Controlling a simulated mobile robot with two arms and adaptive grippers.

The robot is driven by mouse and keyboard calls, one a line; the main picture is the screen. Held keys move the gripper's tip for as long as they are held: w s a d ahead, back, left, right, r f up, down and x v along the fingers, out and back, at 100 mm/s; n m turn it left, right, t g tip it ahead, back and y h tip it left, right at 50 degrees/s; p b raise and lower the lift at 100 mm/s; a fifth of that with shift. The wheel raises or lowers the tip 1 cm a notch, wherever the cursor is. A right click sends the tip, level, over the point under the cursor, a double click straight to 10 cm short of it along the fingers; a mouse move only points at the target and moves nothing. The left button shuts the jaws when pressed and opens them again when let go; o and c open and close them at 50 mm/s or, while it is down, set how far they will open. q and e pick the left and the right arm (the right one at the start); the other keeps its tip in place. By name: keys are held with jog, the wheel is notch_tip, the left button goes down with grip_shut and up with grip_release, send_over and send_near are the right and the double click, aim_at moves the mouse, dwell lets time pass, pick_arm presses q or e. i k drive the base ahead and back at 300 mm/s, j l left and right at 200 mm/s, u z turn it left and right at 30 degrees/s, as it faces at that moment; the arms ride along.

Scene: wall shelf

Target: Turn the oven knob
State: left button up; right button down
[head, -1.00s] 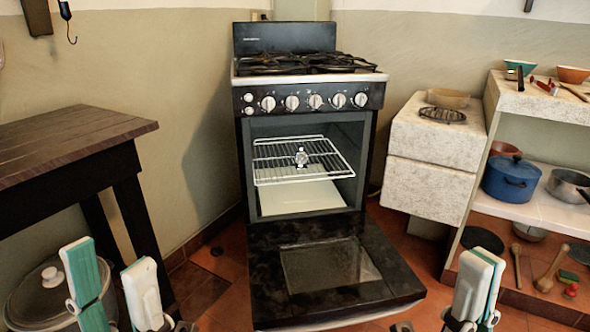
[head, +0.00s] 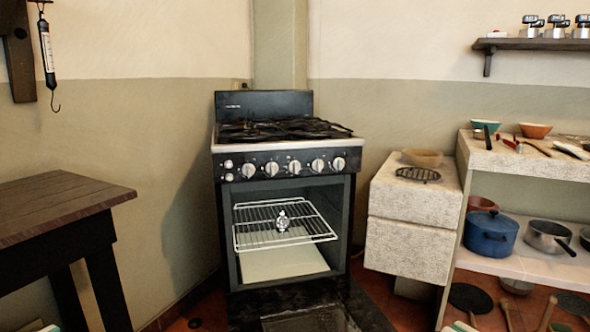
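The black oven (head: 283,190) stands in the corner with its door (head: 310,318) folded down. A row of several large silver-white oven knobs (head: 294,167) runs along its front panel, with two smaller round controls (head: 228,170) at the left end. The knobs' exact settings are too small to read. Only a tip of my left gripper (head: 46,328) shows at the bottom left edge. Only a tip of my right gripper (head: 459,326) shows at the bottom edge, right of the oven. Both are well away from the knobs, and their fingers are mostly out of frame.
Inside the oven is a wire rack (head: 312,233) with a small round silver item (head: 282,220). A dark wooden table (head: 60,200) stands left. Stone blocks (head: 412,245) and a shelf unit (head: 510,260) with pots stand right. The open door juts forward from the oven.

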aim_at(294, 166)
jog(key=i+j, duration=0.7)
jog(key=l+z, duration=0.15)
jog(key=l, duration=0.6)
jog(key=i+l+z, duration=0.2)
jog(key=l, duration=0.55)
jog(key=k, duration=0.1)
